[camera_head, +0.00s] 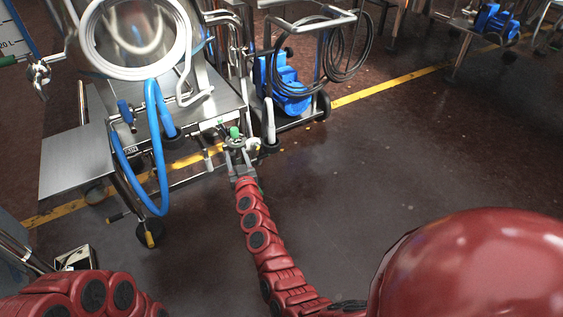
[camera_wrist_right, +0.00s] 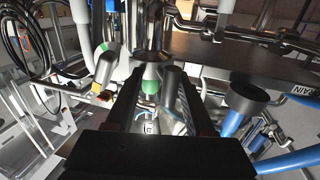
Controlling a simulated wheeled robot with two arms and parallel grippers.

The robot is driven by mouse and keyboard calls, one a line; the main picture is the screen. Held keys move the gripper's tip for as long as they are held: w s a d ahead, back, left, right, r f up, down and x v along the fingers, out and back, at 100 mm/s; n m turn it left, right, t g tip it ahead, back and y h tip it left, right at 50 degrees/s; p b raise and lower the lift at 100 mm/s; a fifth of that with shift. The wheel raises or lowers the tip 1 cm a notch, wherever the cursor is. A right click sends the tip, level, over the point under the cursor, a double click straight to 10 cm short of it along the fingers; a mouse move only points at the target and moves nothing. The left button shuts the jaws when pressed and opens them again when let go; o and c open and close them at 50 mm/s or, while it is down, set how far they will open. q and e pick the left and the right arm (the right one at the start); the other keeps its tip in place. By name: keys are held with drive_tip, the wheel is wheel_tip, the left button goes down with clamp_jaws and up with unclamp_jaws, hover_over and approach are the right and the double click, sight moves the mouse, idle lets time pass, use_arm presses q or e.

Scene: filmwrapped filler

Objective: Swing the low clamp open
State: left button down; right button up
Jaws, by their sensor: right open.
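What looks like the low clamp, a small silver fitting (camera_head: 240,143) with a green knob on it (camera_head: 234,131), sits low at the front edge of the steel cart. My right gripper (camera_head: 241,168) reaches it from the front. In the right wrist view my right gripper (camera_wrist_right: 155,95) is open. A green-tipped silver part (camera_wrist_right: 150,85) shows between its two fingers; I cannot tell whether they touch it. The fingers hide part of the clamp. My left arm shows only at the bottom left of the head view, and its gripper is out of view.
A blue hose (camera_head: 160,150) loops down left of my right gripper. A trolley with a blue pump (camera_head: 285,85) stands behind right. The dark floor (camera_head: 380,150) at right is clear.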

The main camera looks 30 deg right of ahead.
drive_tip(key=s, duration=0.1)
drive_tip(key=p, duration=0.1)
drive_tip(key=s+p, duration=0.1)
drive_tip(key=shift+s+a+r+y, duration=0.15)
drive_tip(key=shift+s+a+y, duration=0.15)
drive_tip(key=shift+s, duration=0.05)
drive_tip(key=s+a+p, duration=0.2)
drive_tip(key=s+p, duration=0.2)
drive_tip(key=s, duration=1.1)
use_arm(q)
wheel_tip(320, 180, up, 14)
drive_tip(key=d+p, duration=0.2)
drive_tip(key=p, duration=0.7)
drive_tip(key=shift+r+p, duration=0.2)
drive_tip(key=shift+p, duration=0.1)
use_arm(e)
drive_tip(key=s+d+r+m+t+h, duration=0.1)
drive_tip(key=s+d+r+h, duration=0.1)
drive_tip(key=r, duration=0.6)
drive_tip(key=s+d+r+m+t+h, duration=0.1)
drive_tip(key=s+d+r+h, duration=0.1)
drive_tip(key=d+r, duration=0.3)
wheel_tip(320, 180, up, 4)
drive_tip(key=shift+d+r+m+t+h, duration=0.15)
drive_tip(key=shift+m+t+h, duration=0.15)
drive_tip(key=shift+h, duration=0.6)
